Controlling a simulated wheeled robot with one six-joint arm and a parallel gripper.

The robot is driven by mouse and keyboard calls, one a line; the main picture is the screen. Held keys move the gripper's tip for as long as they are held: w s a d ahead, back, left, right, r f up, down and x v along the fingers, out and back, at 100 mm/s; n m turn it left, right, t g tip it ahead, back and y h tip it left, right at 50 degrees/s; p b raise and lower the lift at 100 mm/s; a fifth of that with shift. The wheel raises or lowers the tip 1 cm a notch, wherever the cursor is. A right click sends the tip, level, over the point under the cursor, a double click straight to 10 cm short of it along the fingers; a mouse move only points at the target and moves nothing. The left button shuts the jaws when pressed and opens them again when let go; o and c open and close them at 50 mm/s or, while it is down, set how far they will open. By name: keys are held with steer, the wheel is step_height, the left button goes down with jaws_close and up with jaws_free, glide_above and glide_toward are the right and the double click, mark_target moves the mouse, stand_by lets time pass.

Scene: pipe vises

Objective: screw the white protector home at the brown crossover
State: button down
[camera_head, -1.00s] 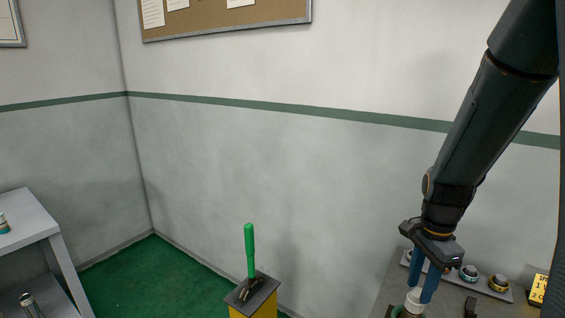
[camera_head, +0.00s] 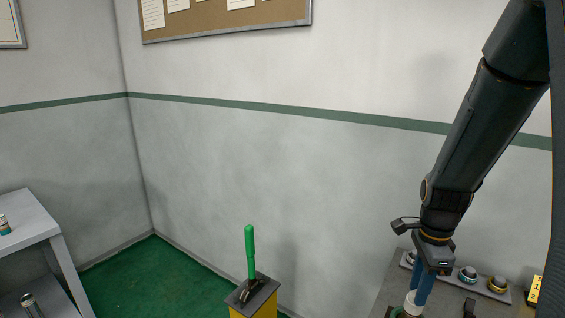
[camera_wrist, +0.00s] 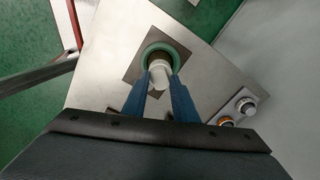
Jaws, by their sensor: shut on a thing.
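The white protector (camera_wrist: 159,72) is between the blue fingers of my gripper (camera_wrist: 161,84), which is shut on it. In the wrist view its far end lies inside a green ring (camera_wrist: 178,50) over a dark square plate; how deep it sits cannot be told. In the head view my gripper (camera_head: 422,290) points down at the bench, with the white protector (camera_head: 410,300) low between its fingers and the green ring (camera_head: 397,313) at the bottom edge. No brown crossover is clearly visible; what lies under the protector is hidden.
Right of my gripper, a grey strip (camera_head: 483,283) holds several ringed fittings, near a yellow number card (camera_head: 535,290). A green-handled lever (camera_head: 250,252) stands on a yellow post left of the bench. A grey shelf (camera_head: 30,225) stands far left, with green floor between.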

steer(key=m, duration=0.3)
steer(key=shift+m+p, duration=0.4)
steer(key=m+p, duration=0.1)
steer(key=m, duration=0.3)
steer(key=shift+m, duration=1.4)
steer(key=m, duration=0.2)
steer(key=shift+m+p, duration=0.3)
steer(key=shift+p, duration=0.05)
steer(key=shift+m, duration=1)
steer(key=shift+m, duration=1.2)
